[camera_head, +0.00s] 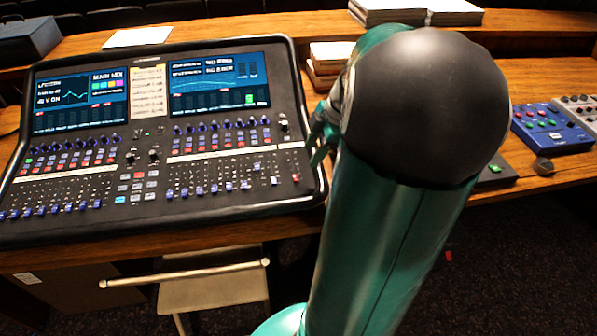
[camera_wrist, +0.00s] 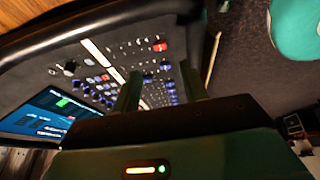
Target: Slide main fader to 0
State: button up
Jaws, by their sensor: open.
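The mixing desk (camera_head: 160,214) is black, with two screens, rows of knobs and rows of faders. A red fader cap (camera_head: 296,177) sits at the right end of the lower fader row, apart from the blue ones; it looks like the main fader, but its label is unreadable. In the wrist view a red cap (camera_wrist: 160,46) shows beyond the fingertips, near the desk edge. My gripper (camera_wrist: 161,84) is open and empty, its two fingers apart over the desk's right part. In the head view the gripper is mostly hidden behind my arm.
A blue box with knobs (camera_head: 551,128) and a grey one (camera_head: 578,110) stand on the wooden table at right. Books (camera_head: 330,54) lie behind the desk. A stool (camera_head: 212,292) stands in front of the table.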

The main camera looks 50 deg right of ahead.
aim_at(296, 177)
jog(key=x, duration=0.9)
jog(key=shift+a+f, duration=0.1)
jog(key=shift+w, duration=0.1)
grip_shut()
